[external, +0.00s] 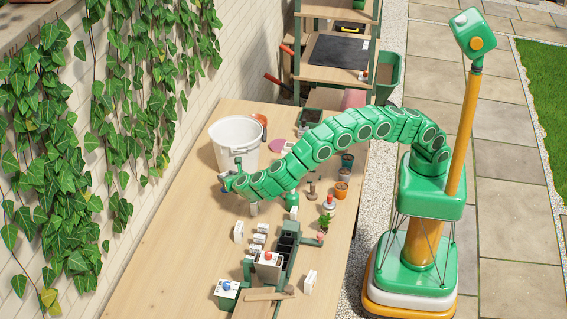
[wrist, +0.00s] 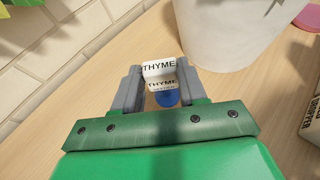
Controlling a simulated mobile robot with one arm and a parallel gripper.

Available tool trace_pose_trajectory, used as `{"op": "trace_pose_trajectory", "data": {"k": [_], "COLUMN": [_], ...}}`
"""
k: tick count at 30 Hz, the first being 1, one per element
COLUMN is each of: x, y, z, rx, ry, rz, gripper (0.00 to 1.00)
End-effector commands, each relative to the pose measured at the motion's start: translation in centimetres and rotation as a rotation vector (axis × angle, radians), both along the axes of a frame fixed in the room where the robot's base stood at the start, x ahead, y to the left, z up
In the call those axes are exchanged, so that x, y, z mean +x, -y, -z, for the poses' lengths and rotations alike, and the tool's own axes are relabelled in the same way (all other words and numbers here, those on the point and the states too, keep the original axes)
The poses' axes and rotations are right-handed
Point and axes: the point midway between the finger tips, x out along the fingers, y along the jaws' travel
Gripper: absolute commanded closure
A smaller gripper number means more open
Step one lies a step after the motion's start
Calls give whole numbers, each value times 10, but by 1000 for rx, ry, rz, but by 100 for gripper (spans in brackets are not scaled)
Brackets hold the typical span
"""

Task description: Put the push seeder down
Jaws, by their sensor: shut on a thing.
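My gripper (external: 229,183) is at the end of the outstretched arm, over the left side of the wooden bench, just in front of the white bucket. In the wrist view my gripper (wrist: 160,88) is shut on a small white thing with THYME labels and a blue part, which I take to be the push seeder (wrist: 159,70). The grey fingers stand on either side of it. Its lower part is hidden by the gripper. I cannot tell whether it touches the bench.
The white bucket (external: 235,141) stands close behind my gripper; it also shows in the wrist view (wrist: 222,32). Small white packets (external: 259,239), a green-and-black rack (external: 288,244) and small pots stand to the right and nearer. Bare wood (external: 185,235) lies at the left.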

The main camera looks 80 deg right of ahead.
Motion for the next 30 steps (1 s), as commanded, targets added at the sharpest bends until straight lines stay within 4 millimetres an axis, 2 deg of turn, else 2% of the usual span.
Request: {"op": "trace_pose_trajectory", "data": {"k": [1,4,17,18,22,23,30], "x": [-1,-1,-1,-1,-1,-1,-1], "y": [0,0,1,0,0,0,0], "z": [11,23,27,27,27,27,27], "rx": [-2,-4,-2,-1,-1,-1,-1], "ry": [-5,-4,-2,-1,-1,-1,-1], "rz": [0,0,0,1,1,1,1], "gripper": [89,89,89,55,35,33,33]}}
